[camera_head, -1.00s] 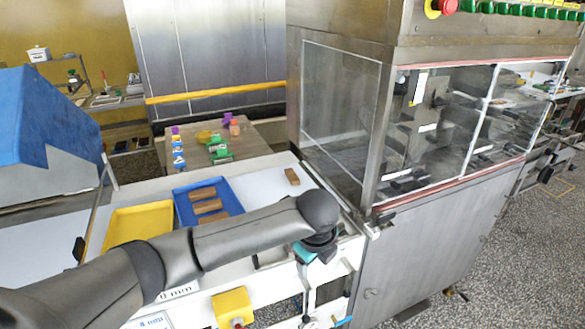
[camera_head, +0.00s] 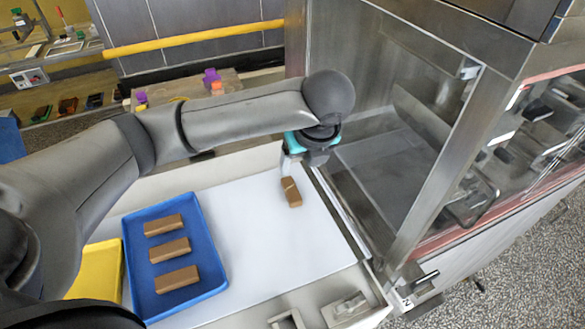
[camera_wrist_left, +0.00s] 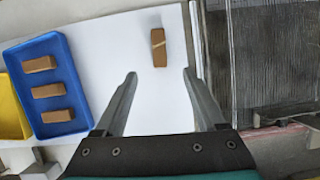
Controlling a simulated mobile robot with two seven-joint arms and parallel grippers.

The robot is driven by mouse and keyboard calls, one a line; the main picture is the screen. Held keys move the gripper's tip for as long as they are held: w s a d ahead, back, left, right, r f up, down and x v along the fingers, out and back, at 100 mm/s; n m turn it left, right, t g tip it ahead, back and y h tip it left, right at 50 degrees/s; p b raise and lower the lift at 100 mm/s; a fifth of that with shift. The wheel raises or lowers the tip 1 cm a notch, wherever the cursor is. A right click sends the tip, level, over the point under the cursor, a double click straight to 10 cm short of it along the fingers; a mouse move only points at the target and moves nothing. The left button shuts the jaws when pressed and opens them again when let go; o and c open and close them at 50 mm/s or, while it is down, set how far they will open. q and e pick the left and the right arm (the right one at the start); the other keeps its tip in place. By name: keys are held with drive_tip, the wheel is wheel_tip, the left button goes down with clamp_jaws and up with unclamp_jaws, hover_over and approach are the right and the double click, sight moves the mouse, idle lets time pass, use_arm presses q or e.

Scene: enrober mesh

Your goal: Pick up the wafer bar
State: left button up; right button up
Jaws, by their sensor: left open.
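A single brown wafer bar (camera_head: 291,192) with a paler diagonal stripe lies on the white surface, right of the blue tray. My right gripper is not in view.
The blue tray (camera_head: 218,284) holds three brown bars, with a yellow tray (camera_head: 98,272) at its left. The machine's clear panel and metal frame (camera_head: 437,160) stand close right of the bar. White surface (camera_head: 260,250) between tray and bar is free.

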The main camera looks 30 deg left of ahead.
use_arm(q)
approach(291, 189)
drive_tip(key=b+x, duration=0.1)
drive_tip(key=x, duration=0.1)
drive_tip(key=shift+w+f, duration=0.2)
drive_tip(key=shift+f, duration=0.15)
drive_tip(key=shift+w+a+f, duration=0.1)
drive_tip(key=shift+a+f, duration=0.1)
drive_tip(key=shift+f, duration=0.25)
drive_tip(key=x, duration=0.4)
drive_tip(key=shift+a+f+b, duration=0.1)
drive_tip(key=shift+f+b, duration=0.25)
drive_tip(key=shift+f, duration=0.05)
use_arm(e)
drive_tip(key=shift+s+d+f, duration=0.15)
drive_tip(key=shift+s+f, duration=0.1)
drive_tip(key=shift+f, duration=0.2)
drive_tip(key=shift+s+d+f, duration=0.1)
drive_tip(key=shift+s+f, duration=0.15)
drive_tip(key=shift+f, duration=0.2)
use_arm(q)
drive_tip(key=shift+c, duration=0.2)
drive_tip(key=shift+r, duration=0.1)
drive_tip(key=c, duration=1)
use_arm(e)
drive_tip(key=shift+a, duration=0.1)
use_arm(q)
drive_tip(key=shift+c, duration=0.2)
